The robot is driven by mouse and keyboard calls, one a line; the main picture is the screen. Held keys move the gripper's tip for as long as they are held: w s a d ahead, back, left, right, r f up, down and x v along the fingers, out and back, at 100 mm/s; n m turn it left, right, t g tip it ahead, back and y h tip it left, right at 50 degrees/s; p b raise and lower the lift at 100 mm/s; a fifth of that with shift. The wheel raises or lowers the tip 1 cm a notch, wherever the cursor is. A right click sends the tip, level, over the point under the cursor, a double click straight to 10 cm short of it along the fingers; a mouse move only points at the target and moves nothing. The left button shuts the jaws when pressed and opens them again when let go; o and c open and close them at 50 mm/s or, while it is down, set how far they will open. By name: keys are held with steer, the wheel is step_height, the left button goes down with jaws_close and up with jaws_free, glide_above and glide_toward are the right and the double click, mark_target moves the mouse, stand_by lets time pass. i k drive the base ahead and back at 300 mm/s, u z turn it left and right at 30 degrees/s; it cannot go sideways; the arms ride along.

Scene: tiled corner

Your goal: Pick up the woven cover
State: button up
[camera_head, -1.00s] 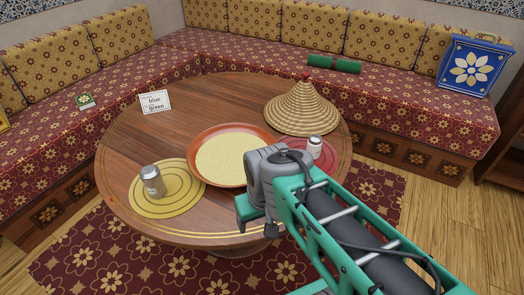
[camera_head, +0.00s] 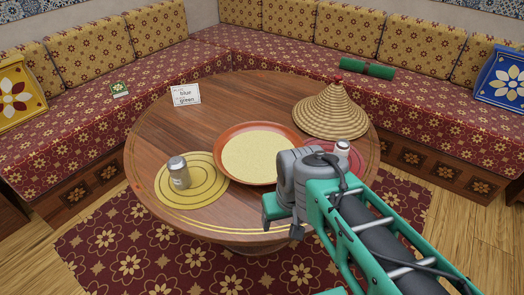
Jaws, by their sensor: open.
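The woven cover (camera_head: 330,112) is a straw-coloured cone with a red knob on top. It stands on the far right part of the round wooden table (camera_head: 150,130). My gripper (camera_head: 283,222) is at the near right side of the table, in front of the cover and apart from it. Its jaws point down and to the left, and nothing shows between them. My arm hides part of the table's right side.
A terracotta dish (camera_head: 222,160) with a pale filling sits mid-table. A grey-lidded shaker (camera_head: 179,172) stands on a yellow mat (camera_head: 212,186). A white shaker (camera_head: 342,150) stands on a red mat (camera_head: 357,161), partly behind my arm. A small card (camera_head: 186,95) stands at the back left.

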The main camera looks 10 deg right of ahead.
mark_target(331, 115)
steer(key=u, duration=3.7)
steer(key=k, duration=1.9)
steer(key=z, duration=0.4)
